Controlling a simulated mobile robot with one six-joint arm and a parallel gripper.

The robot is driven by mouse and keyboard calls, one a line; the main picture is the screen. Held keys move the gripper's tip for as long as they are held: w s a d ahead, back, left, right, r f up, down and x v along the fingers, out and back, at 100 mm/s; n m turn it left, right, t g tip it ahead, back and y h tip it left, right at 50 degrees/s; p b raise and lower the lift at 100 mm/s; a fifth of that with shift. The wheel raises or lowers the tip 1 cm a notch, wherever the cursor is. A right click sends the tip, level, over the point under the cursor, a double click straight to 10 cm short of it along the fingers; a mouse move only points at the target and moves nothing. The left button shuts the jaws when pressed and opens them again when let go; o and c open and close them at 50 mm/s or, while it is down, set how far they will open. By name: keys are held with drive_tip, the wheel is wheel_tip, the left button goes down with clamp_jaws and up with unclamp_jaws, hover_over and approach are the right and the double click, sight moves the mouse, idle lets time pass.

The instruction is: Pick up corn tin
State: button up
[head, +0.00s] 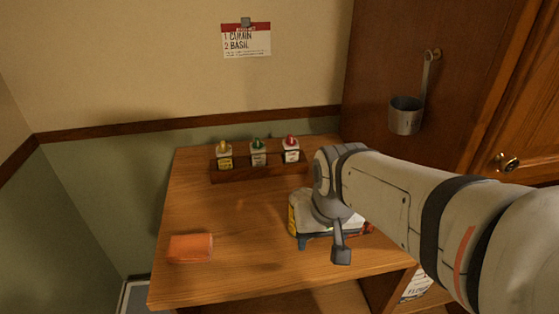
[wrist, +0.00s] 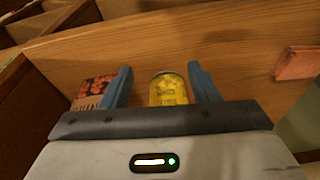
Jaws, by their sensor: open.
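The corn tin is a yellow can with a metal rim. In the wrist view the corn tin (wrist: 168,89) stands upright between the two blue fingers of my gripper (wrist: 162,84), closer to the right finger. My gripper is open, and gaps show on both sides of the tin. In the head view my arm hides most of the tin; a yellow strip of the tin (head: 292,220) shows at the left of my gripper (head: 322,240), low over the wooden counter (head: 235,215).
A red and dark box (wrist: 92,92) stands just outside the left finger in the wrist view. An orange block (head: 190,248) lies at the counter's front left. A wooden rack (head: 240,173) with three small bottles stands at the back. The counter's left middle is clear.

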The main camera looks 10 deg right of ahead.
sight(303, 197)
drive_tip(key=o, duration=0.4)
drive_tip(key=w+r+m+p, duration=0.1)
drive_tip(key=w, duration=0.1)
drive_tip(key=w+r+m+p, duration=0.1)
drive_tip(key=w+p, duration=0.1)
drive_tip(key=w, duration=0.1)
drive_tip(key=w+r+m+g+p, duration=0.1)
drive_tip(key=w+m+p, duration=0.1)
drive_tip(key=shift+w+a+r, duration=0.1)
drive_tip(key=shift+w+r, duration=0.05)
drive_tip(key=o, duration=0.3)
drive_tip(key=w+m+p, duration=0.2)
drive_tip(key=w, duration=0.1)
drive_tip(key=w+m+g+p, duration=0.1)
drive_tip(key=w, duration=0.1)
drive_tip(key=shift+a+f, duration=0.1)
drive_tip(key=shift+f, duration=0.2)
drive_tip(key=shift+o, duration=0.2)
drive_tip(key=shift+w+f+m, duration=0.1)
drive_tip(key=shift+w+m, duration=0.15)
drive_tip(key=shift+m, duration=0.05)
drive_tip(key=shift+f+p, duration=0.3)
drive_tip(key=shift+s+d+f+p, duration=0.15)
drive_tip(key=shift+f+p, duration=0.2)
drive_tip(key=shift+f, duration=1.5)
drive_tip(key=shift+s+d+f+p, duration=0.15)
drive_tip(key=shift+f+p, duration=0.2)
drive_tip(key=shift+f, duration=1.5)
